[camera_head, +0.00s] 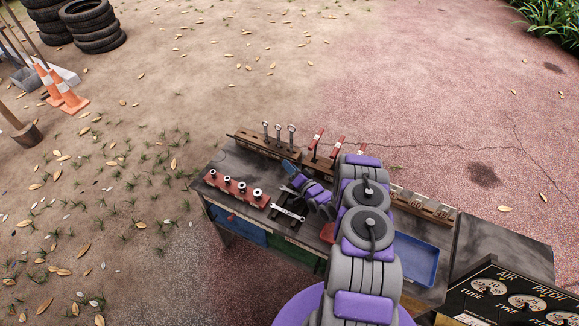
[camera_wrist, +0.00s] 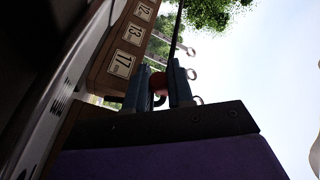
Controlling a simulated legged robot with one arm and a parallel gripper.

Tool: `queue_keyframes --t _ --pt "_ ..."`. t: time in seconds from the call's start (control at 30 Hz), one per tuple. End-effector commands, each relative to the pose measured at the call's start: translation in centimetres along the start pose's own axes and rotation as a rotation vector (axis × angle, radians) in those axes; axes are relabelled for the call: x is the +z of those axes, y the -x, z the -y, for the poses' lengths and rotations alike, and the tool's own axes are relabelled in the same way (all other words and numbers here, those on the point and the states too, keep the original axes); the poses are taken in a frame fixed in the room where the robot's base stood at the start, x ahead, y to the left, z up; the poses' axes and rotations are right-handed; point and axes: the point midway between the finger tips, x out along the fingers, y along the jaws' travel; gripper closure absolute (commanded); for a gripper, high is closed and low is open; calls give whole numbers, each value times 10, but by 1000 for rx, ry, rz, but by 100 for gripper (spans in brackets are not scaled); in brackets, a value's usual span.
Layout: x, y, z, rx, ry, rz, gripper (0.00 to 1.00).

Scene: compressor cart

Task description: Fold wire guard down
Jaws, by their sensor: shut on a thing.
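My gripper (camera_head: 289,166) is over the back part of the workbench, close to the wooden rack with upright wrenches. In the wrist view my gripper (camera_wrist: 158,84) has its two blue-grey fingers closed around a small reddish-brown part (camera_wrist: 157,81). A dark curved piece shows just below that part, between the fingers. A thin dark rod (camera_wrist: 177,30) rises above the fingers in the wrist view. I cannot tell whether the held part or the rod belongs to the wire guard. No wire guard can be made out clearly in the head view, where my arm covers part of the bench.
A wooden rack (camera_head: 262,146) runs along the bench's back edge. A red socket rail (camera_head: 237,187), a loose wrench (camera_head: 288,212) and a blue tray (camera_head: 414,258) lie on the bench. A black patch box (camera_head: 510,295) stands at the lower right. Open ground lies behind.

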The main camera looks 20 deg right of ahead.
Motion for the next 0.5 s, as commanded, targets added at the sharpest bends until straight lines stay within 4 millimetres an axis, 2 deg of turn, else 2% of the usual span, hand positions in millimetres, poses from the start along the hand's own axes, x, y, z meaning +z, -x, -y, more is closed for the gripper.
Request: queue_keyframes --t 0.3,0.33,0.5 --pt "1 1 -2 5 -2 2 100" --pt "1 1 -2 5 -2 2 76" --pt "0 1 -1 2 -1 0 60"
